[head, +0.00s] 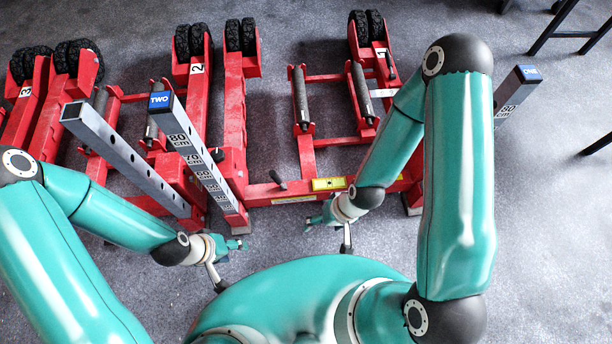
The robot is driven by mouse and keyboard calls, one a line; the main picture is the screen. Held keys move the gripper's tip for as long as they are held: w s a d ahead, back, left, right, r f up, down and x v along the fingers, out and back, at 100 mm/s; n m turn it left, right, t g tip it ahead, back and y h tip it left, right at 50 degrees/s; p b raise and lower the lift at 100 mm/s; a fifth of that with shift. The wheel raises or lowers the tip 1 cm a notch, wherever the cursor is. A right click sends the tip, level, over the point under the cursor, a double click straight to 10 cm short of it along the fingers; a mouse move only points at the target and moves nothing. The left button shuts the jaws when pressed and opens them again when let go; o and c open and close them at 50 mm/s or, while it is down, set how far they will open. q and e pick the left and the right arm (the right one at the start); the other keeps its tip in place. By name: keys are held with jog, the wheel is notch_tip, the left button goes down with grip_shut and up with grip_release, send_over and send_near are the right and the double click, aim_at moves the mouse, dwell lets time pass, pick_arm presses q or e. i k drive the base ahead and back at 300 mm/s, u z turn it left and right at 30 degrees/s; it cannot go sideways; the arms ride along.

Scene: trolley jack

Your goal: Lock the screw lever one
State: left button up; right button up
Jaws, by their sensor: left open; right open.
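The red trolley jack marked 1 (312,141) stands on the floor at centre right of the head view. A small black lever (278,180) sticks up from its front beam at the left end; it may be screw lever one, but I see no label on it. My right gripper (329,234) is open and empty, just in front of the beam, to the lever's right and nearer to me. My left gripper (226,260) is open and empty, lower left of the lever, in front of jack two's post. Neither touches the lever. My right arm hides part of the jack's right side.
Jack two (234,120) stands left of jack one, with a grey post labelled TWO (196,153). A post labelled ONE (514,92) rises at right. Jack three (55,115) is at far left. Black stand legs (566,34) are upper right.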

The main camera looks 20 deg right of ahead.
aim_at(273, 174)
jog(key=z, duration=0.1)
jog(key=k, duration=0.6)
jog(key=z, duration=0.5)
jog(key=i, duration=1)
jog(key=z, duration=0.25)
